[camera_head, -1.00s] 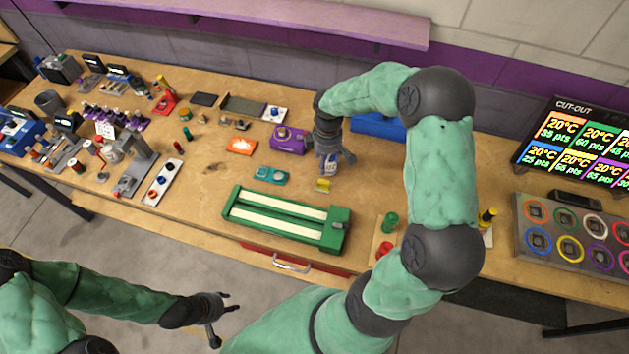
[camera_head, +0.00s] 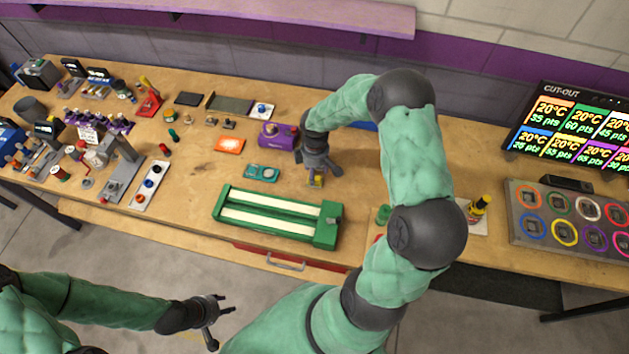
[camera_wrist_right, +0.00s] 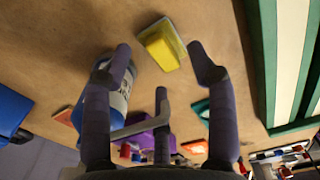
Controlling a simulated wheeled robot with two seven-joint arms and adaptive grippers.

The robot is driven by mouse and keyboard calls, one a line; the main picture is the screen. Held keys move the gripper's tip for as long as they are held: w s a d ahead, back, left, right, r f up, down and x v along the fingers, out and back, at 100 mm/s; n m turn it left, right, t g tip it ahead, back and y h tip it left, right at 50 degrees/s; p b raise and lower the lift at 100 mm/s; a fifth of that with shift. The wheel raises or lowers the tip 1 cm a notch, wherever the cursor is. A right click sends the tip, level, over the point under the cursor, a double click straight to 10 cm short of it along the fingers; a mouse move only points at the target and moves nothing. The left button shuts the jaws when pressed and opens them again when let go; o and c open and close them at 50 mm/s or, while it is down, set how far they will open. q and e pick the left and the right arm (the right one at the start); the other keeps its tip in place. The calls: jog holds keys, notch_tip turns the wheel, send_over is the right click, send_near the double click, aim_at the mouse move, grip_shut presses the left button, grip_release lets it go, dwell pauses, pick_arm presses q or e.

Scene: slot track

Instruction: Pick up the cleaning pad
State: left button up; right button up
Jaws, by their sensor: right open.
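The cleaning pad, a small yellow block (camera_head: 318,180), lies on the workbench just right of a teal tray. In the right wrist view the yellow pad (camera_wrist_right: 163,45) is just beyond the fingertips, between the two outer fingers. My right gripper (camera_head: 320,173) is over the pad and partly hides it. Its three fingers (camera_wrist_right: 163,66) are spread open and empty. A white and blue bottle (camera_wrist_right: 120,88) stands close beside the left finger in the wrist view. My left gripper (camera_head: 222,312) hangs in front of the bench, away from the pad, with its fingers apart.
A green slotted track (camera_head: 275,218) lies in front of the pad. The teal tray (camera_head: 262,173), an orange pad (camera_head: 229,145) and a purple box (camera_head: 277,136) lie to the left. A control panel (camera_head: 575,218) is at the right.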

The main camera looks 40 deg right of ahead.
notch_tip(320, 180, down, 2)
jog(key=shift+d, duration=0.1)
jog(key=c, duration=1.1)
jog(key=shift+r, duration=0.1)
jog(key=shift+w+r, duration=0.1)
jog(key=shift+r, duration=0.75)
jog(key=s+a+r, duration=0.1)
jog(key=r, duration=0.1)
jog(key=a+r+p, duration=0.1)
jog(key=a+r, duration=0.1)
jog(key=r, duration=0.1)
jog(key=s+a+r, duration=0.1)
jog(key=r, duration=0.1)
jog(key=shift+s+a+r, duration=0.15)
jog(key=shift+s+r, duration=0.05)
jog(key=shift+s, duration=0.1)
jog(key=shift+c, duration=0.2)
jog(key=s+a+r+p, duration=0.1)
jog(key=s+a+r, duration=0.3)
jog(key=a, duration=0.3)
jog(key=shift+s+a, duration=0.35)
jog(key=shift+s, duration=0.1)
jog(key=shift+o, duration=0.4)
jog(key=shift+f, duration=0.1)
